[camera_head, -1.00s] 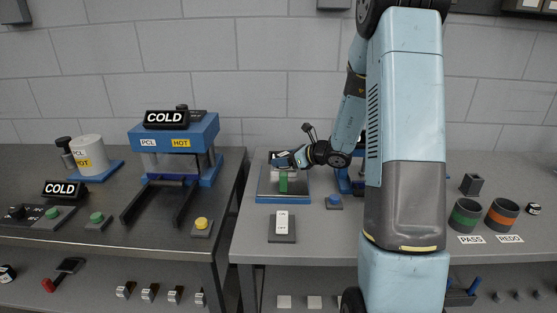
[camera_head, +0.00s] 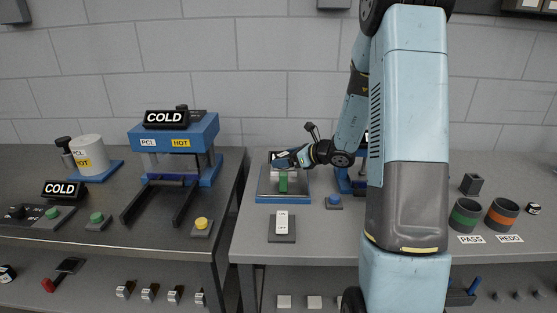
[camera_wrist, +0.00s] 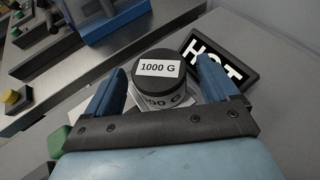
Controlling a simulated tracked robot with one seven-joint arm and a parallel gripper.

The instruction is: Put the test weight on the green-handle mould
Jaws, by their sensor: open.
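The test weight (camera_wrist: 160,68) is a dark cylinder labelled 1000 G, seen in the wrist view between my two blue fingers. My gripper (camera_wrist: 163,72) is open around it, one finger on each side. The weight appears to stand upright on a pale block, with a green handle (camera_wrist: 57,141) at the lower left. In the head view, the green-handle mould (camera_head: 283,183) sits on the blue-edged plate (camera_head: 268,199), and my gripper (camera_head: 284,160) is just above it. The weight is hard to make out there.
A black HOT sign (camera_wrist: 222,62) stands close to the weight and my finger. A blue press (camera_head: 172,135) and a white PCL drum (camera_head: 89,153) are on the left bench. PASS (camera_head: 465,215) and REDO (camera_head: 502,216) cups stand to the right.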

